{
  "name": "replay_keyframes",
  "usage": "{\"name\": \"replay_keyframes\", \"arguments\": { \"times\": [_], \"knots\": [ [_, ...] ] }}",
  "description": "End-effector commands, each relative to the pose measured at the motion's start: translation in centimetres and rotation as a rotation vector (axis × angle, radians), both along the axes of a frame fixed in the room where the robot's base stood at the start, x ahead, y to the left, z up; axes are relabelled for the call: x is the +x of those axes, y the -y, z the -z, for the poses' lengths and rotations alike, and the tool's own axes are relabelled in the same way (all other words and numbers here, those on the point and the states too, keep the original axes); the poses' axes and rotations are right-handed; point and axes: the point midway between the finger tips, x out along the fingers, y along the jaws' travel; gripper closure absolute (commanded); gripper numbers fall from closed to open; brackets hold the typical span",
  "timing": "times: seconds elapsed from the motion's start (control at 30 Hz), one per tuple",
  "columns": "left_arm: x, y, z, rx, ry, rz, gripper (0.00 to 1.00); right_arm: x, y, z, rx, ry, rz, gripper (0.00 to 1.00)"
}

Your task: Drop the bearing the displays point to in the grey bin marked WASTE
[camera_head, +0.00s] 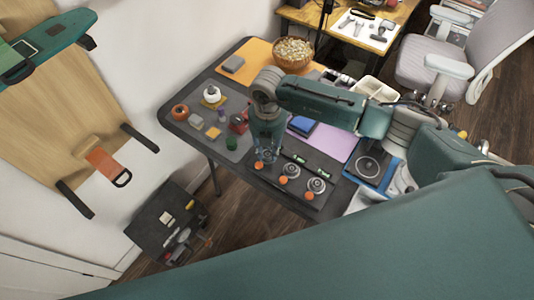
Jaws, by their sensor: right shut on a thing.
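A dark board (300,203) lies at the front of the table. A ring-shaped bearing (291,170) sits at its middle and another bearing (317,185) at its right. Small green displays (326,172) stand behind them; I cannot read them. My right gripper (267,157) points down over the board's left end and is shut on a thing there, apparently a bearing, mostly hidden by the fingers. I cannot tell whether it is lifted. An open dark grey container (148,236) with several items stands on the floor; I see no WASTE mark. My left gripper is not in view.
Orange knobs (283,180) line the board's front edge. A grey mat (176,128) with several small objects lies left of my right gripper. A wicker basket (293,54) stands at the back. A blue-framed dark device (370,166) lies right of the board.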

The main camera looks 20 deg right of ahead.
Motion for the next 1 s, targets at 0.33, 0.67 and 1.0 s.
{"name": "replay_keyframes", "arguments": {
  "times": [0.33, 0.67, 1.0],
  "knots": [
    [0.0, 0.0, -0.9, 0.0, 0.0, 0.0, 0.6, 0.0, 0.0, -1.2, 0.001, 0.001, 0.0, 0.89],
    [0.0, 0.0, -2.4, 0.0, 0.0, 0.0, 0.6, 0.0, 0.0, -3.2, 0.001, 0.001, 0.0, 0.89],
    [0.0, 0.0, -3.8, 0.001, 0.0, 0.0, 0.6, 0.0, 0.0, -5.0, 0.0, 0.0, 0.0, 0.89]
  ]
}}
